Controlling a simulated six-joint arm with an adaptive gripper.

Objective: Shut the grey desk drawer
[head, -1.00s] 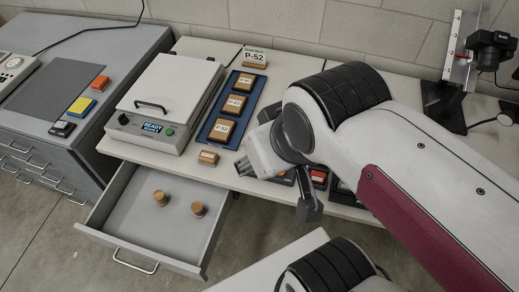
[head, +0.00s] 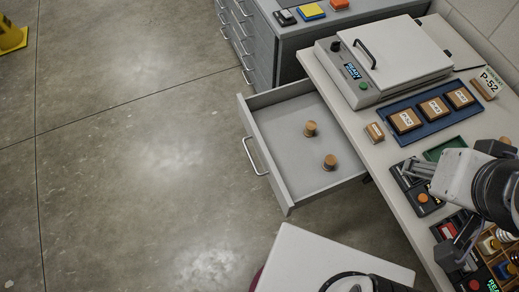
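The grey desk drawer (head: 270,150) stands pulled out from under the pale desk top (head: 390,165). Its bar handle (head: 255,157) is on the front panel, facing the open floor at left. I see nothing held.
A white-lidded machine (head: 390,55) reading READY stands on the desk behind the drawer. A blue tray (head: 428,101) holds labelled wooden blocks. A grey cabinet (head: 262,45) stands beyond. A white surface (head: 325,265) lies in front. The floor (head: 140,150) left of the drawer is clear.

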